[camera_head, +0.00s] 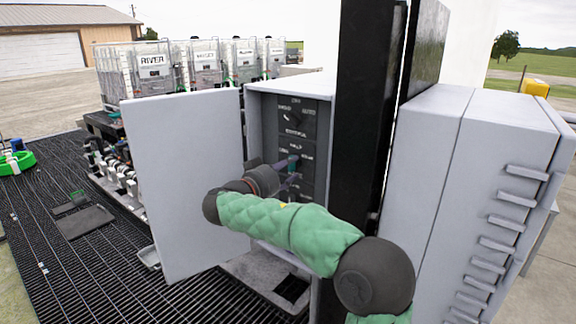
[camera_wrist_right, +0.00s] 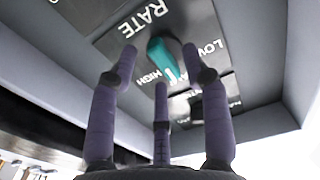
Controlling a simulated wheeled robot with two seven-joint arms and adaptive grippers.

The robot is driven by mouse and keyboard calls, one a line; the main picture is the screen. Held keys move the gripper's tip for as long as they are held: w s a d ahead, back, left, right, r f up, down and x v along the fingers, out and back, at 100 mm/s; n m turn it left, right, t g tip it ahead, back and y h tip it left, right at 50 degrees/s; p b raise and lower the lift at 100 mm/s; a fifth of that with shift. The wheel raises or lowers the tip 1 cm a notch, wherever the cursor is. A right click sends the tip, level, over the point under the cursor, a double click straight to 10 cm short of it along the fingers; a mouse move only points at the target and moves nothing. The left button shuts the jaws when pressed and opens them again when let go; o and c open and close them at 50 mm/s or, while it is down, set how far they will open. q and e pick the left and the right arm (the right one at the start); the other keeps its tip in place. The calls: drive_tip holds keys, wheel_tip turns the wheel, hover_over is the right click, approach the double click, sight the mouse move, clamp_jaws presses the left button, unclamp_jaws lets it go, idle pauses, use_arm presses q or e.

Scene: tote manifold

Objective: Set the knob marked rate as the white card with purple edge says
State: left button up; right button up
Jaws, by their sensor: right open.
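The rate knob (camera_wrist_right: 160,52) is a teal, elongated handle on a dark plate marked RATE in the right wrist view. The words HIGH and LOW are printed on either side of it. In the head view the teal knob (camera_head: 293,160) is small, on the panel inside the open grey cabinet. My right gripper (camera_wrist_right: 160,70) has its three purple fingers spread, with the tips around the knob's near end. I cannot tell whether they touch it. In the head view the right gripper (camera_head: 285,181) reaches into the cabinet. My left gripper and the purple-edged white card are not visible.
The cabinet door (camera_head: 185,180) stands open on the left. A black post (camera_head: 362,110) and a grey cabinet (camera_head: 480,180) stand to the right. Another plate (camera_head: 297,115) with a control sits above the knob. Labelled white totes (camera_head: 155,75) stand behind, left.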

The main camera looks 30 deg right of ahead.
drive_tip(key=shift+w+d, duration=0.15)
drive_tip(key=shift+d, duration=0.25)
drive_tip(key=shift+c, duration=0.3)
clamp_jaws()
